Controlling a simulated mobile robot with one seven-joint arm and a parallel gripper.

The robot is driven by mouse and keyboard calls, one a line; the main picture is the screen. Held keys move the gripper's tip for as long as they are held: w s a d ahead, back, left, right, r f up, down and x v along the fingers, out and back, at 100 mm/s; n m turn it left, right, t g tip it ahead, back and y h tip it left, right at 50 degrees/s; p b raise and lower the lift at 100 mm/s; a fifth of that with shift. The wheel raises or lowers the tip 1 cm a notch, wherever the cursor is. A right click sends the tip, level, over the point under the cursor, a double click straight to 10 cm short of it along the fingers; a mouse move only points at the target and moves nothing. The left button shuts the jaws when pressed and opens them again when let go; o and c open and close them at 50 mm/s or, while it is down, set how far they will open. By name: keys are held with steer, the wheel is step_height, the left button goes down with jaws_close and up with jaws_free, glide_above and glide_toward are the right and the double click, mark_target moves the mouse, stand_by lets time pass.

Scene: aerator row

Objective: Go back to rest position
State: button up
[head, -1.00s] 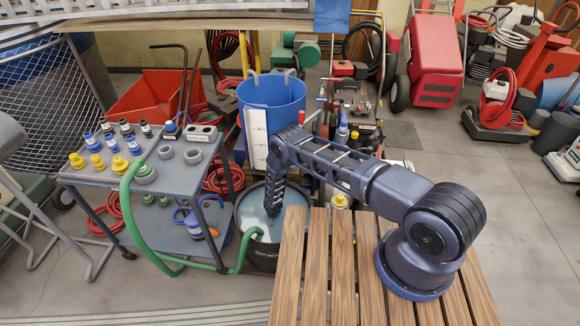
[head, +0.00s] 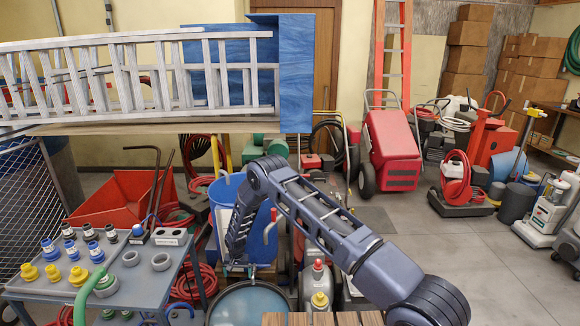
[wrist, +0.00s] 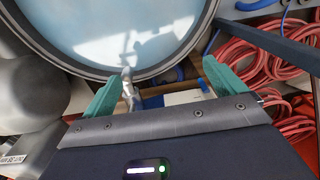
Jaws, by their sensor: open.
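My arm reaches from the lower right of the head view, and its end with my gripper (head: 236,262) hangs down in front of the blue bucket (head: 226,190). In the wrist view my gripper (wrist: 160,92) shows two green fingers spread apart, with nothing held between them. Beyond the fingers is the dark rim of a round tub (wrist: 150,74) with pale blue water. The tub also shows below my gripper in the head view (head: 250,302).
A grey cart (head: 150,285) with yellow, blue and grey fittings and a green hose stands at left. Red hoses (wrist: 275,60) lie beside the tub. A ladder (head: 130,75) lies on a high shelf. Open floor (head: 465,255) is at right.

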steer(key=w+d+r, duration=0.2)
steer(key=d+r, duration=0.1)
steer(key=r, duration=0.8)
steer(key=w+d+r+m, duration=0.1)
steer(key=w+d+r, duration=0.1)
steer(key=r, duration=0.8)
steer(key=w+d+r, duration=0.1)
steer(key=d+r, duration=0.2)
steer(key=r, duration=0.8)
steer(key=s+d+r+t, duration=0.1)
steer(key=s+d+r, duration=0.1)
steer(key=d+r, duration=0.75)
steer(key=s+d+r+t, duration=0.1)
steer(key=s+d+r, duration=0.1)
steer(key=d+r, duration=0.8)
steer(key=s+d+r+t, duration=0.1)
steer(key=s+d+r, duration=1.5)
steer(key=r, duration=0.1)
steer(key=s+d, duration=0.5)
steer(key=s, duration=0.5)
steer(key=s+d+t, duration=0.1)
steer(key=s+d, duration=0.4)
steer(key=s, duration=0.5)
steer(key=shift+s+n+t+h, duration=0.3)
steer(key=shift+f, duration=0.1)
